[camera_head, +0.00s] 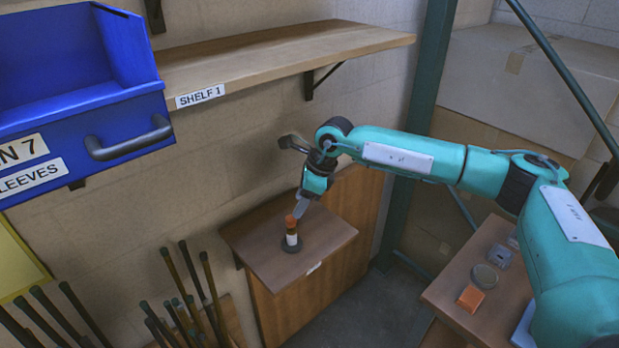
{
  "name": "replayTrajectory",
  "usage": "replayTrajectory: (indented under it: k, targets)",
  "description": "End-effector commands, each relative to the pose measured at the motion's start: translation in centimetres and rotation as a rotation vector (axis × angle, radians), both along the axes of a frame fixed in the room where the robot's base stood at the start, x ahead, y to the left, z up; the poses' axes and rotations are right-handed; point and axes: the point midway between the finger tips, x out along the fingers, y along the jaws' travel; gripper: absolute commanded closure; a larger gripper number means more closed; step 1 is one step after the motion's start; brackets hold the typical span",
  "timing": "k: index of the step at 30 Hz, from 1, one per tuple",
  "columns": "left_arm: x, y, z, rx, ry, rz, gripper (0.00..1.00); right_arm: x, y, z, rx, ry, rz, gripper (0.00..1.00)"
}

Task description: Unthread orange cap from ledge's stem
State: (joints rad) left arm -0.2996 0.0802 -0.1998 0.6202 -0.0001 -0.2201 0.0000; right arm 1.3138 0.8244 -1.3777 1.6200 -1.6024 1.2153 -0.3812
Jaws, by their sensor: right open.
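The orange cap (291,221) sits on top of a short upright stem (291,240) with a white band and a dark round base. The stem stands on the small wooden ledge (325,238) against the wall. My right gripper (300,208) reaches in from the right and points down, with its fingertips at the cap. The gripper is open; whether a finger touches the cap is too small to tell. My left gripper is not in view.
A wooden shelf (290,50) and a blue bin (80,110) hang above on the wall. Several dark rods (185,290) stand at lower left. A side table (450,290) at right holds an orange block (471,298) and small round parts. A green post (415,130) stands behind my arm.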

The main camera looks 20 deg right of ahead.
Motion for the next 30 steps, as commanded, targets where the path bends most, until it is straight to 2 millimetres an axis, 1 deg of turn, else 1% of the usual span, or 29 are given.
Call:
replayTrajectory:
  k: [1,3,6,10,15,22,23,27,29,30]
  targets:
    - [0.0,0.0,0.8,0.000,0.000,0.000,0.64,0.1,0.3,-0.6,-0.001,0.005,0.001,0.48]
    - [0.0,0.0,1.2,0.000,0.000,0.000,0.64,0.3,0.8,-1.8,0.000,0.005,0.001,0.48]
    - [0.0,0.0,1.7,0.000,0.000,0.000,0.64,0.6,1.3,-3.2,-0.001,0.003,-0.001,0.48]
    - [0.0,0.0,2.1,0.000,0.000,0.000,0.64,0.8,1.8,-4.5,0.001,0.002,-0.001,0.48]
    - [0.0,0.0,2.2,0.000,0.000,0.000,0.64,0.9,2.0,-5.3,0.002,0.001,-0.001,0.48]
    - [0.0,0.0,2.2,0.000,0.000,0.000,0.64,0.9,2.0,-5.4,0.001,0.000,-0.002,0.48]
    - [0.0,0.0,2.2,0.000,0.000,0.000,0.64,0.9,2.0,-5.4,0.001,0.000,-0.002,0.52]
    - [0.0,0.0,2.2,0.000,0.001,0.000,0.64,0.9,2.0,-5.3,0.001,0.000,-0.002,0.80]
    - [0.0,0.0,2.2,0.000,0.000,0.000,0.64,0.9,2.0,-5.3,0.001,0.000,-0.002,0.91]
    - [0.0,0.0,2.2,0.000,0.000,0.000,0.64,0.9,2.0,-5.3,0.001,0.000,-0.002,0.95]
